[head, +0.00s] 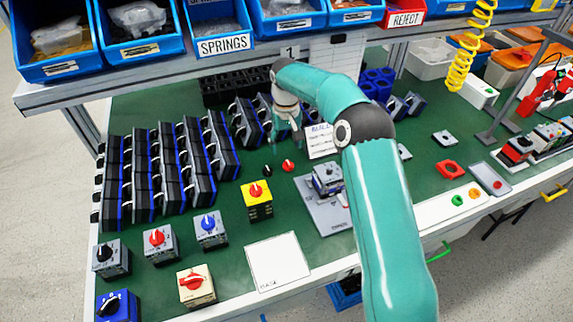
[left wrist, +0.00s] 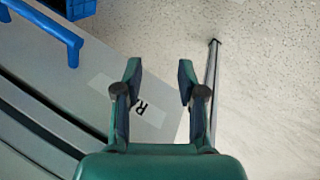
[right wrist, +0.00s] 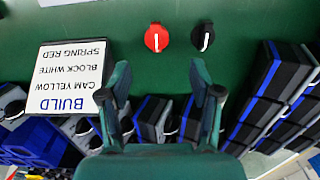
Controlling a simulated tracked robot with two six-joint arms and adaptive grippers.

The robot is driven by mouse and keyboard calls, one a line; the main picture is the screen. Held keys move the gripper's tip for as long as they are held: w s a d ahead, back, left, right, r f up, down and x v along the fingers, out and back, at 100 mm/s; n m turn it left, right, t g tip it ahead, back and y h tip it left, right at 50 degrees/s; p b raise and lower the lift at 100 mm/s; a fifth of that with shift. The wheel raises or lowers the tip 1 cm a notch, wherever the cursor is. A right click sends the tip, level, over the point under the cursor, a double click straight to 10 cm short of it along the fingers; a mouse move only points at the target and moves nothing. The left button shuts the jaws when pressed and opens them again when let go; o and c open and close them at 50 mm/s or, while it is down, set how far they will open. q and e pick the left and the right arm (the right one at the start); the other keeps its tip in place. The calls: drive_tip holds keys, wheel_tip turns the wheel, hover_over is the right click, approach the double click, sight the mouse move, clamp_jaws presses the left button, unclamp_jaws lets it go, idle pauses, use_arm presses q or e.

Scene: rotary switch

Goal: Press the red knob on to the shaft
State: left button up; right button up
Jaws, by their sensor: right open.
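The loose red knob (head: 288,166) lies on the green mat, and it also shows in the right wrist view (right wrist: 157,38). My right gripper (head: 290,135) is open and empty behind the knob in the head view. In the right wrist view its fingers (right wrist: 160,85) are spread, with the red knob beyond the tips, roughly between them. A grey switch body (head: 327,178) sits on a grey plate (head: 318,214); its shaft is too small to make out. My left gripper (left wrist: 160,82) is open and empty over the bench's edge, out of the head view.
A black knob (right wrist: 203,36) lies close beside the red one. A build card (right wrist: 62,75) stands nearby. Rows of black-and-blue blocks (head: 140,180) fill the left. A yellow switch box (head: 258,208) stands in front of the knobs. Blue bins (head: 215,30) line the shelf.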

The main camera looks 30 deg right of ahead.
sight(288, 165)
drive_tip(key=shift+d+f+p, duration=0.15)
drive_tip(key=shift+f+p, duration=0.1)
drive_tip(key=shift+f, duration=1.45)
drive_tip(key=shift+d+f+p, duration=0.1)
drive_tip(key=shift+f+p, duration=0.15)
drive_tip(key=shift+f, duration=1.45)
drive_tip(key=c, duration=0.9)
